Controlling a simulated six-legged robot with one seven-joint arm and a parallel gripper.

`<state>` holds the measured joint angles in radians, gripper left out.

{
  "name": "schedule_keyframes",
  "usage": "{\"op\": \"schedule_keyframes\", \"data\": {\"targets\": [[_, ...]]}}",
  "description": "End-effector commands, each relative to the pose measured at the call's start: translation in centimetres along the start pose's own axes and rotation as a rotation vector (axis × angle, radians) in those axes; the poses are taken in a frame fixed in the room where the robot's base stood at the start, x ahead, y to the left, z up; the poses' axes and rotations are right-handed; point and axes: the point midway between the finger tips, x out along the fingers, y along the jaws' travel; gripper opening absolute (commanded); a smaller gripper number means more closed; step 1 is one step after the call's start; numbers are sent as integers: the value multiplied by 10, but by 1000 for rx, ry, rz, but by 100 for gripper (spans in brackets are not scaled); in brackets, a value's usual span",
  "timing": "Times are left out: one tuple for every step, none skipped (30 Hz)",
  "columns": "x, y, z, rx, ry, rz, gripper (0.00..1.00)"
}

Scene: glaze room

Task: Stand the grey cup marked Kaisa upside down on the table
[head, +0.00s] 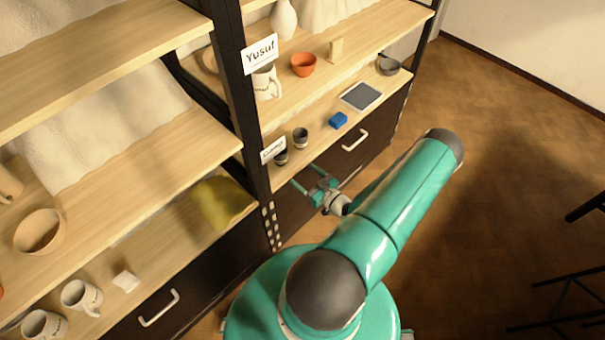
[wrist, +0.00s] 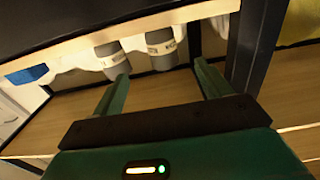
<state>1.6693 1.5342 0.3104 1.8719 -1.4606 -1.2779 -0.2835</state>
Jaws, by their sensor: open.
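Two small grey cups with pale lettered bands stand on the lower right shelf. One cup (head: 300,138) is further from the post; the other cup (head: 281,157) is partly behind a white label. Both show in the wrist view, left cup (wrist: 111,58) and right cup (wrist: 161,47), where the picture looks upside down. I cannot read which one says Kaisa. My gripper (head: 303,175) is open and empty, just in front of the shelf edge near the cups. Its fingers (wrist: 160,82) point toward the cups, apart from them. I cannot make out a table for certain.
A blue block (head: 338,121), a grey tray (head: 361,96) and a dark bowl (head: 388,66) sit along the same shelf. A black post (head: 252,130) stands left of the cups. Dark bars (head: 560,290) show at the right edge. The floor (head: 500,150) between is clear.

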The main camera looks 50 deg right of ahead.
Motion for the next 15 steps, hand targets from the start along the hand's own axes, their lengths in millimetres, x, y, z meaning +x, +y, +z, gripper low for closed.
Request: {"op": "schedule_keyframes", "data": {"targets": [[1,-1,0,1,2,-2,77],[2,-1,0,1,2,-2,77],[3,-1,0,1,2,-2,77],[4,-1,0,1,2,-2,77],[6,-1,0,0,2,-2,77],[8,-1,0,0,2,-2,77],[11,-1,0,0,3,-2,77],[14,-1,0,0,3,-2,77],[18,-1,0,0,2,-3,77],[21,-1,0,0,2,-3,77],[24,-1,0,0,3,-3,77],[28,-1,-1,0,3,-4,77],[32,-1,0,0,3,-4,77],[35,-1,0,0,2,-3,77],[39,-1,0,0,2,-3,77]]}}
